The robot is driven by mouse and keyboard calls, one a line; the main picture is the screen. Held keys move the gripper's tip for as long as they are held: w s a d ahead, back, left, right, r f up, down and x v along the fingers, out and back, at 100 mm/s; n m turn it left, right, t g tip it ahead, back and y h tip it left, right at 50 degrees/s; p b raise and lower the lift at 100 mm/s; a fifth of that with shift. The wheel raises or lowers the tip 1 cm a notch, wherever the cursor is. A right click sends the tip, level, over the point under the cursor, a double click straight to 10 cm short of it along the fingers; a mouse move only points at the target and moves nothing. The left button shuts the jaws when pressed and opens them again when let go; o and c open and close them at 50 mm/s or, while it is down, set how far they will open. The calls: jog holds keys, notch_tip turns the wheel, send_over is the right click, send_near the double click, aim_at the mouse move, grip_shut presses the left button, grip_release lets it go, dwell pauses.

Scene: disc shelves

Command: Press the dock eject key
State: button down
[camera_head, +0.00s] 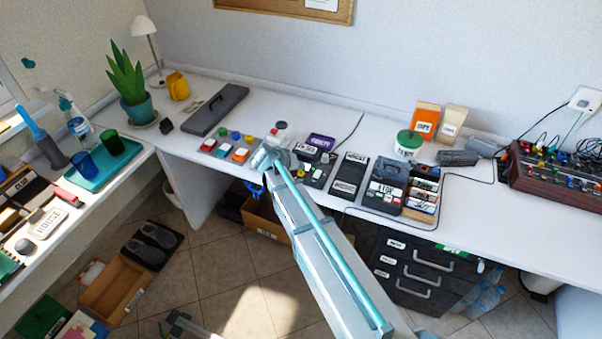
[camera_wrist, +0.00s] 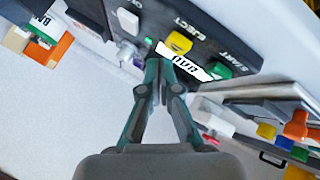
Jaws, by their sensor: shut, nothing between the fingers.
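The dock is a dark panel (camera_wrist: 215,28) across the top of the wrist view. It carries a yellow key (camera_wrist: 179,42) beside the word EJECT, and a green key (camera_wrist: 219,70) beside the word START. A white label strip (camera_wrist: 185,66) lies just in front of the yellow key. My gripper (camera_wrist: 166,72) is shut and empty. Its fingertips appear just short of the yellow key, near the label and a small green light; I cannot tell whether they touch the panel. In the head view my arm's end (camera_head: 272,157) is over the bench near dark devices, and its fingertips are hidden.
A white knob (camera_wrist: 128,52) sits left of the yellow key. Coloured blocks (camera_wrist: 295,130) and a grey case edge lie at the right. In the head view, a dark labelled case (camera_head: 349,174) stands right of my arm, and a long grey box (camera_head: 217,110) lies behind left.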

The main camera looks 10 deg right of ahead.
aim_at(300, 173)
jog(key=shift+r, duration=0.15)
jog(key=shift+r+p, duration=0.65)
jog(key=shift+r, duration=1.7)
jog(key=s+d+f+g+y, duration=0.1)
jog(key=s+f, duration=0.1)
jog(key=s, duration=0.2)
jog(key=s+d+f+g+y, duration=0.1)
jog(key=s+f, duration=0.2)
jog(key=s, duration=0.1)
jog(key=s+f+g, duration=0.1)
jog(key=s+f, duration=0.1)
jog(key=s, duration=0.3)
jog(key=shift+d+f+n+y, duration=0.3)
jog(key=shift+d+f+y, duration=0.05)
jog(key=shift+d+y, duration=0.05)
jog(key=s+f+g+y, duration=0.1)
jog(key=s+f+g, duration=0.2)
jog(key=s+f, duration=0.4)
jog(key=s+a+f+g+y, duration=0.1)
jog(key=s+f, duration=0.7)
jog(key=s, duration=1.4)
jog(key=s+a+f+n+g+y, duration=0.1)
jog(key=s+f+g, duration=0.4)
jog(key=s, duration=1)
notch_tip(300, 173, down, 3)
jog(key=shift+f+y, duration=0.1)
jog(key=shift+y, duration=0.7)
